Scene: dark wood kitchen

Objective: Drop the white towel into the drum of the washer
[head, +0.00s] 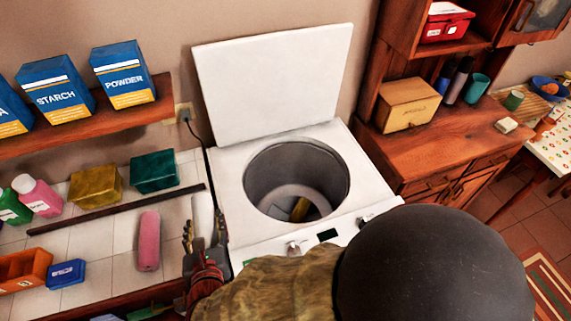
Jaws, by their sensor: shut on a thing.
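The white towel (203,207) is a small upright roll at the washer's front left corner. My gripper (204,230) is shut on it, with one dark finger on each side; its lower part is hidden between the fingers. The white washer (228,172) is top-loading, and its lid (272,80) stands open against the wall. The round drum (268,180) lies open, to the right of my gripper and the towel. Something yellow (300,209) shows inside the drum. My arm hides part of the washer's front.
A pink roll (149,240) lies on the tiled counter left of my gripper, with bottles and boxes (96,187) behind it. A shelf (100,121) holds boxes above. A wooden cabinet (440,148) stands right of the washer. The space above the drum is clear.

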